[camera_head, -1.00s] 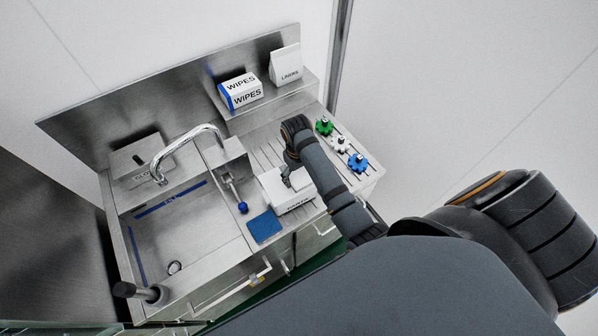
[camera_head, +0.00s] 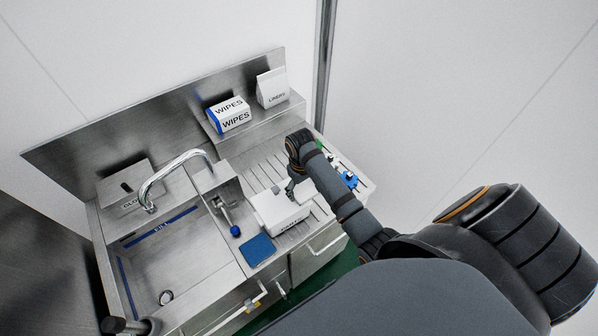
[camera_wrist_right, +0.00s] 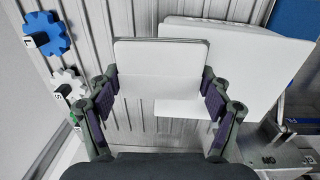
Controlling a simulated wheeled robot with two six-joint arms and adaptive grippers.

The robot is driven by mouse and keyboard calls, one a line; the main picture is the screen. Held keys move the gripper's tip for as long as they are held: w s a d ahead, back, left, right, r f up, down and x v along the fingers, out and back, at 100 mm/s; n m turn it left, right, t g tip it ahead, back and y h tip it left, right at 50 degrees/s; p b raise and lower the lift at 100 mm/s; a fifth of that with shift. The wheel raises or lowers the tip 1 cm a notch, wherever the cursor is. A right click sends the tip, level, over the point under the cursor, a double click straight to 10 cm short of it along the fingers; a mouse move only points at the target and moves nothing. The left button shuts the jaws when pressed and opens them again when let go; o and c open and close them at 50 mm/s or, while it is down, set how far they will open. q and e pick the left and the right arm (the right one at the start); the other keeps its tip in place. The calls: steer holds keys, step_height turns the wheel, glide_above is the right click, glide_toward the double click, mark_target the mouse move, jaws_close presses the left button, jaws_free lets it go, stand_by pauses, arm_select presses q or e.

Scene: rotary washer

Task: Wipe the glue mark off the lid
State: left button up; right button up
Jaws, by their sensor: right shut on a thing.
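I see no glue mark on the faces in view. A WIPES box (camera_head: 229,113) stands on the back shelf. My left gripper is not in view.
A blue pad (camera_head: 258,250) lies in front of the white box. The sink (camera_head: 185,262) with its curved tap (camera_head: 165,175) is on the left. Blue (camera_wrist_right: 46,33) and white (camera_wrist_right: 68,84) knobs stand at the drainboard's right. A LINERS pack (camera_head: 271,88) is on the shelf.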

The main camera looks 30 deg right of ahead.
steer(key=shift+d, duration=0.25)
steer(key=shift+s+a+f, duration=0.1)
steer(key=shift+a, duration=0.1)
steer(key=shift+s+a, duration=0.1)
steer(key=shift+a, duration=1.1)
steer(key=shift+a+r, duration=0.2)
steer(key=shift+a, duration=1.15)
steer(key=shift+d, duration=0.1)
